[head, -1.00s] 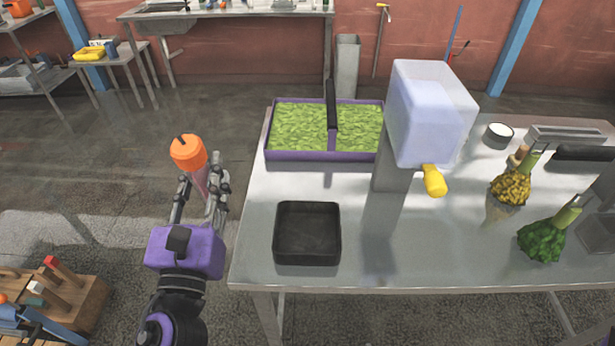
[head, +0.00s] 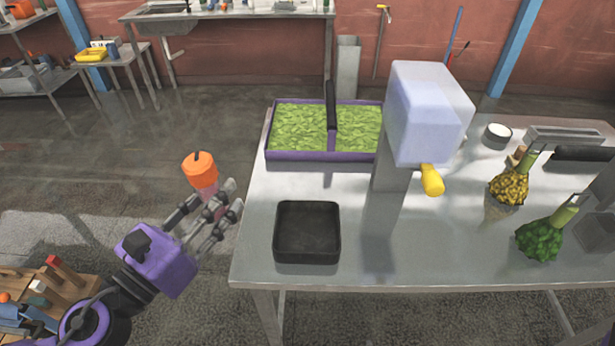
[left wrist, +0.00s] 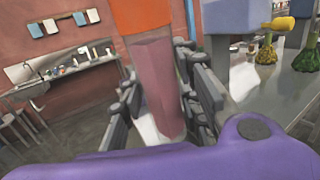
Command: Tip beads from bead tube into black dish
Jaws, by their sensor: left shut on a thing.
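The bead tube (head: 200,171) has an orange top and a pinkish body. My left gripper (head: 220,205) is shut on its body and holds it nearly upright, left of the table's edge. In the left wrist view the pinkish tube body (left wrist: 160,85) stands between the fingers of my left gripper (left wrist: 165,100). The black dish (head: 307,232) is a square, shallow tray on the table, to the right of the gripper and apart from it. Its inside looks empty. My right gripper is not in view.
The metal table (head: 440,260) bears a purple-rimmed tray (head: 310,156) of green pieces behind the dish. A pale dispenser (head: 425,110) with a yellow spout stands right of that. Yellow and green bunches (head: 540,242) lie further right. A wooden tool block (head: 60,290) is at lower left.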

